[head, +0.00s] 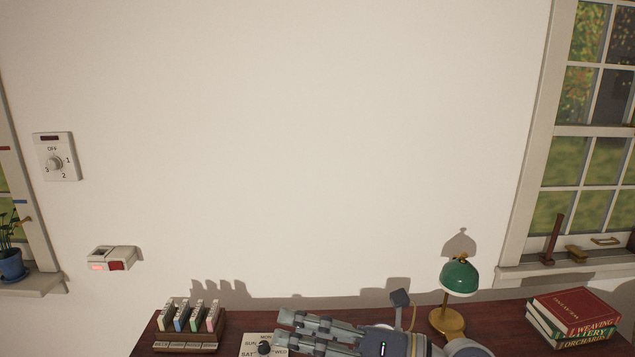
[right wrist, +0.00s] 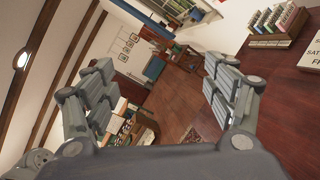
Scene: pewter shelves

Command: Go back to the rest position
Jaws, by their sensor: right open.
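My right gripper (head: 296,334) is low in the middle of the head view, in front of a dark red-brown desk top (head: 375,309), with its fingers toward the left. In the right wrist view my right gripper (right wrist: 158,82) has its two fingers wide apart with nothing between them. The desk (right wrist: 278,95) also shows on the right of that view. The picture is tilted there. My left gripper is not in view.
A card rack (head: 186,338), a sign with a dark knob (head: 264,347), a green lamp (head: 459,277) and stacked books (head: 569,313) stand on the desk. A dial (head: 55,163) and a red-button box (head: 116,265) are on the wall. The wall's middle is bare.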

